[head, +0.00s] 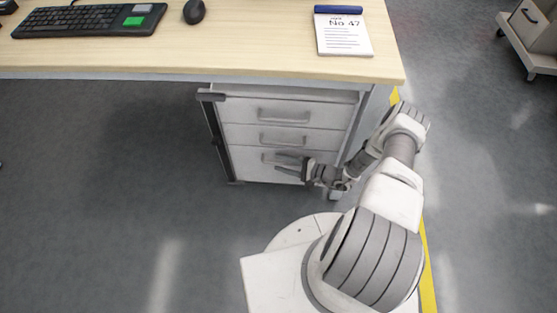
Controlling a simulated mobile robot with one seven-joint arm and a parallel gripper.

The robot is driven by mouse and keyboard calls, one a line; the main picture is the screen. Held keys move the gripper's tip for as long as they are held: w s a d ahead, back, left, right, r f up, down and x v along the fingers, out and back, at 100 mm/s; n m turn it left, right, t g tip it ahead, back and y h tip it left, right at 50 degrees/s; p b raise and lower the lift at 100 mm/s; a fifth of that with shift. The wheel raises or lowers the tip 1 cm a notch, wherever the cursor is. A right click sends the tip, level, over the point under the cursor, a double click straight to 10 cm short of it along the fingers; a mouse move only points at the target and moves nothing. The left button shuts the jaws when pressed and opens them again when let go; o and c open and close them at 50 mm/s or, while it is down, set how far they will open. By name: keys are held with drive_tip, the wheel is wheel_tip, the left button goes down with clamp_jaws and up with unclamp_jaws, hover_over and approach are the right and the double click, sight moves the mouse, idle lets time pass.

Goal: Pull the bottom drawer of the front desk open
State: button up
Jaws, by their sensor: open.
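The front desk (230,62) has a pale wood top and a white drawer unit below it at the right. Three drawers show, one above another, each with a grey bar handle. The bottom drawer (248,168) looks closed, with its front flush with the others. Its handle (270,156) is partly hidden by my gripper. My gripper (281,165) reaches in from the right, with its fingers pointing left. It is open, close in front of the bottom drawer at about handle height. I cannot tell whether it touches the handle.
A dark upright bar (217,140) stands at the left edge of the drawer unit. A keyboard (88,20), a mouse (194,11) and a notepad marked No 47 (342,36) lie on the desk. A trolley (532,38) stands far right. The floor left of the drawers is clear.

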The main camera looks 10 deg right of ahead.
drive_tip(key=shift+a, duration=0.15)
clamp_jaws()
drive_tip(key=shift+w, duration=0.1)
idle(1.4)
